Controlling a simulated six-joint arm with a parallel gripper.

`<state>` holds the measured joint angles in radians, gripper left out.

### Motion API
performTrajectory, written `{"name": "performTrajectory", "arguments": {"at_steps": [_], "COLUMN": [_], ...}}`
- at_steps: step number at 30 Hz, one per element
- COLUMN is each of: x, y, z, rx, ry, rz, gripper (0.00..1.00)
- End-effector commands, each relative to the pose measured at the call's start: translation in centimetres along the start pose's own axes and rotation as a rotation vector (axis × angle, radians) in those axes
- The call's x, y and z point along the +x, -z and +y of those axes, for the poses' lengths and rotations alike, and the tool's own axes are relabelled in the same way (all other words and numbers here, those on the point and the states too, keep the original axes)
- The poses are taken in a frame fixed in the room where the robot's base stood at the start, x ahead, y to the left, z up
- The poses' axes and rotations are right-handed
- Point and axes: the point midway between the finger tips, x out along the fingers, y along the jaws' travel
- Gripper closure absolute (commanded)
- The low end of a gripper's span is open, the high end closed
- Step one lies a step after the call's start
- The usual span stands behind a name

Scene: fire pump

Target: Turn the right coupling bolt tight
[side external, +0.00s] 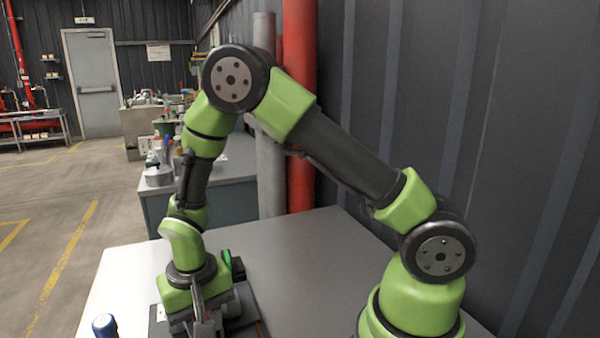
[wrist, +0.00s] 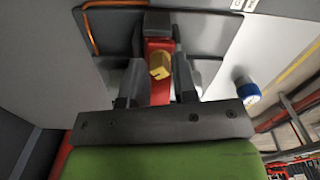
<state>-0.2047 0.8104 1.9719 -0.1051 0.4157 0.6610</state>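In the wrist view a brass-yellow bolt head (wrist: 160,66) stands on a red upright part (wrist: 158,92). A dark grey block (wrist: 158,22) sits at the far end of that part. My gripper (wrist: 158,78) has its two fingers apart, one on each side of the red part and bolt. I see no clear contact with the bolt. Only one bolt shows, so I cannot tell from this view whether it is the right coupling bolt. In the side view my gripper (side external: 205,312) points down low over the fixture (side external: 240,310), and the bolt is hidden there.
A blue-capped bottle-like object (side external: 105,325) stands near the table's front left; it also shows in the wrist view (wrist: 247,90). An orange cable (wrist: 88,35) runs along the fixture. The grey table (side external: 310,265) is clear to the right. A ribbed wall and red pipe (side external: 299,100) stand behind.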

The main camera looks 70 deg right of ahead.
Motion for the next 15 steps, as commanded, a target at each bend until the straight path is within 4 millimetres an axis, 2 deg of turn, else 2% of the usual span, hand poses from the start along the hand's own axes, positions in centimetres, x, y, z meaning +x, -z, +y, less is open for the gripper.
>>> {"name": "performTrajectory", "arguments": {"at_steps": [15], "x": [0.0], "y": [0.0], "z": [0.0], "rx": [-0.753], "ry": [0.0], "rz": [0.0], "gripper": [0.73]}}
